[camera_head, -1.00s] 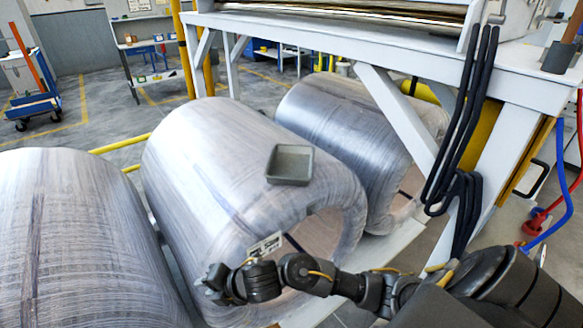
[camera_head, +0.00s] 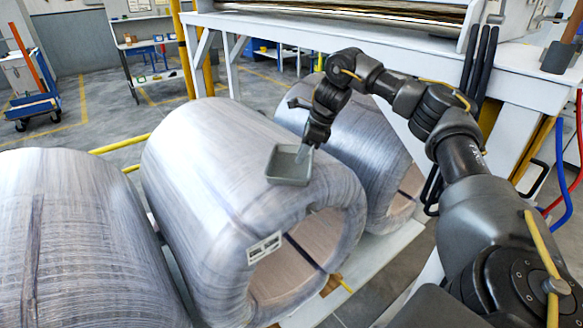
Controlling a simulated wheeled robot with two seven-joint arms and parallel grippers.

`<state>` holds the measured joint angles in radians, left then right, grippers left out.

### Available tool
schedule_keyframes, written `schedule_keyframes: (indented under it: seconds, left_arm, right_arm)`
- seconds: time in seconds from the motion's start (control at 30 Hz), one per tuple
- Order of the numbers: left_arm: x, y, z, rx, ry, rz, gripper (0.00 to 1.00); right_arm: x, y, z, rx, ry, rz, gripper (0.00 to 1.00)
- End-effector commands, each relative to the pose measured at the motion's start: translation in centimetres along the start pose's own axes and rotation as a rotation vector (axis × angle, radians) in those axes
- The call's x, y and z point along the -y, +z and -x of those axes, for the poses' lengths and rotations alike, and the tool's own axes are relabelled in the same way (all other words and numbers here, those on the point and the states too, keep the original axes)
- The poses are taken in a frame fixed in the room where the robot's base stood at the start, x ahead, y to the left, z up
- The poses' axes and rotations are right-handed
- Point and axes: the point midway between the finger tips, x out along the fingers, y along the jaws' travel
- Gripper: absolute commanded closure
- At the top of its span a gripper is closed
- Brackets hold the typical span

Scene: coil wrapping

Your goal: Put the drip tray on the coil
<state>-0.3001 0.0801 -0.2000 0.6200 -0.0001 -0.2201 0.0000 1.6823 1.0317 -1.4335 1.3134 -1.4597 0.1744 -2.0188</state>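The drip tray (camera_head: 287,181), a small grey-green open box, sits on top of the middle coil (camera_head: 205,165) near its front end. The coil is a large wrapped cylinder with a hollow core and a white label on its front end. My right gripper (camera_head: 304,152) points down at the tray's back right corner, with a fingertip at or inside the rim. The wrist and the tray wall hide the other finger, so I cannot tell whether it grips the wall. My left gripper is not in view.
Another wrapped coil (camera_head: 75,240) lies at the left, and a third (camera_head: 345,130) lies behind my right arm. A white machine frame (camera_head: 400,55) stands at the back right. A yellow rail (camera_head: 120,144) runs behind the coils.

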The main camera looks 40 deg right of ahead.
Motion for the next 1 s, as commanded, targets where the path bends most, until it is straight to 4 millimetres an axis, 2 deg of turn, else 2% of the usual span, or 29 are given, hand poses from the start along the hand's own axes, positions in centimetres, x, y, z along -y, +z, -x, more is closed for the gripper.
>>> schedule_keyframes:
  seconds: [0.17, 0.43, 0.77, 1.0]
  left_arm:
    - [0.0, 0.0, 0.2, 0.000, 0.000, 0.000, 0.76]
    - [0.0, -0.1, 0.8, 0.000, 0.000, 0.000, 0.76]
    - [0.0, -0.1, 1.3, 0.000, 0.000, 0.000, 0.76]
    - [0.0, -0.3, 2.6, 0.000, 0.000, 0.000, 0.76]
  right_arm:
    - [0.0, -0.1, -0.8, -0.003, 0.002, 0.001, 0.72]
    - [0.1, 0.0, -4.7, -0.002, 0.001, 0.000, 0.72]
    - [0.2, 0.1, -6.2, -0.002, 0.001, -0.001, 0.72]
    - [0.8, 0.0, -9.7, -0.002, 0.001, 0.000, 0.72]
